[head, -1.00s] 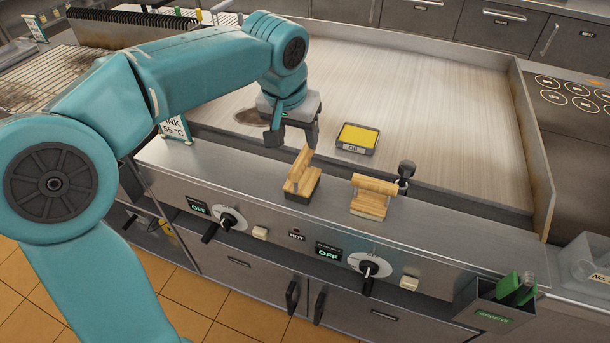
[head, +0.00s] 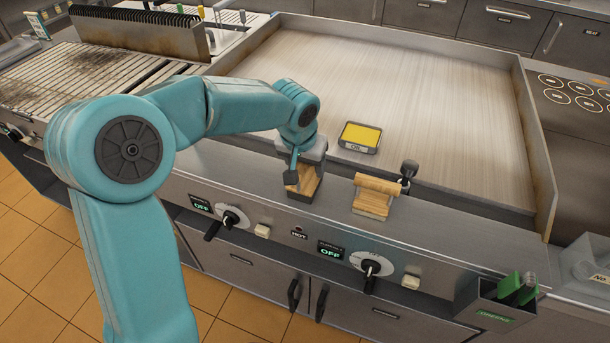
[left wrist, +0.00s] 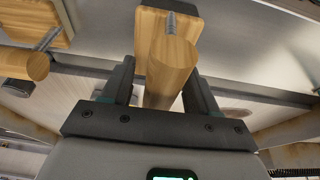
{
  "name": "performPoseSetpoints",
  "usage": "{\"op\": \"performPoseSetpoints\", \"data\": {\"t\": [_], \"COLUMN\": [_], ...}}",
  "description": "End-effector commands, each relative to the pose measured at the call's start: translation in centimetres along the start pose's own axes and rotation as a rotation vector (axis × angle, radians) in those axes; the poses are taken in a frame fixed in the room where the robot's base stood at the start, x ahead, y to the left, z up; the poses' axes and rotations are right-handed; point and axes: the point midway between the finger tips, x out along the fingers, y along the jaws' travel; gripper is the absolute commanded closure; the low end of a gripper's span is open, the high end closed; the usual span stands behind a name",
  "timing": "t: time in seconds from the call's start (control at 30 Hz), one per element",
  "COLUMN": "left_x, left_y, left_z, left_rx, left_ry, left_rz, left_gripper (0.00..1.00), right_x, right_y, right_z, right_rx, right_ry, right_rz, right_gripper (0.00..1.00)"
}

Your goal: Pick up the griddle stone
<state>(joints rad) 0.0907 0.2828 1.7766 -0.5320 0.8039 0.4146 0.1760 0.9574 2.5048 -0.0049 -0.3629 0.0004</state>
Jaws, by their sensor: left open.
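The griddle stone, which I take to be the wooden-handled block with a dark base (head: 300,195), sits on the steel front ledge, partly hidden by my gripper. My left gripper (head: 304,174) is open right over it. In the left wrist view, its round wooden handle (left wrist: 172,65) lies between the two dark fingers of my left gripper (left wrist: 160,85), with no clear grip on it. A second wooden-handled block with a pale base (head: 372,197) stands to the right on the same ledge; its handle also shows at upper left in the wrist view (left wrist: 28,65). My right gripper is not in view.
A yellow-topped oil tin (head: 359,138) sits on the griddle plate (head: 420,90) behind the ledge. A small dark knob-topped object (head: 407,172) stands beside the pale-based block. Control knobs (head: 231,217) line the front panel.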

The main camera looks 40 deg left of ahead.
Motion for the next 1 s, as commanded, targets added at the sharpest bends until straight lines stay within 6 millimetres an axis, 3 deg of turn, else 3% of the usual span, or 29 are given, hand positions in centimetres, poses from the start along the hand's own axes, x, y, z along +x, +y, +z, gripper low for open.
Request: {"op": "performPoseSetpoints", "data": {"t": [0.03, 0.2, 0.23, 0.67, 0.87, 1.0], "left_x": [0.0, 0.0, -0.1, -1.3, -5.2, -9.5], "left_y": [0.0, 0.0, 0.0, 0.0, 0.0, 0.1], "left_z": [0.0, 0.0, 0.0, -0.5, -1.8, -3.1], "left_rx": [0.0, 0.0, 0.0, 0.0, -0.001, -0.001], "left_ry": [0.0, 0.0, 0.0, 0.005, 0.01, 0.01], "left_rz": [0.0, 0.0, 0.0, 0.0, 0.002, 0.003], "left_gripper": [0.41, 0.96, 1.0, 1.0, 1.0, 1.0], "right_x": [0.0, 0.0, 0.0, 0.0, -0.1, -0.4], "right_y": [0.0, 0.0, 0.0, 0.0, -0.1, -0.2], "right_z": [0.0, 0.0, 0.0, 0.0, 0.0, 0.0], "right_rx": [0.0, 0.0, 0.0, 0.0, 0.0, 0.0], "right_ry": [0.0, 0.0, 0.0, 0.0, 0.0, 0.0], "right_rz": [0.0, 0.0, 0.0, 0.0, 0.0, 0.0], "right_gripper": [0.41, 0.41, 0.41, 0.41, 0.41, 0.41]}}
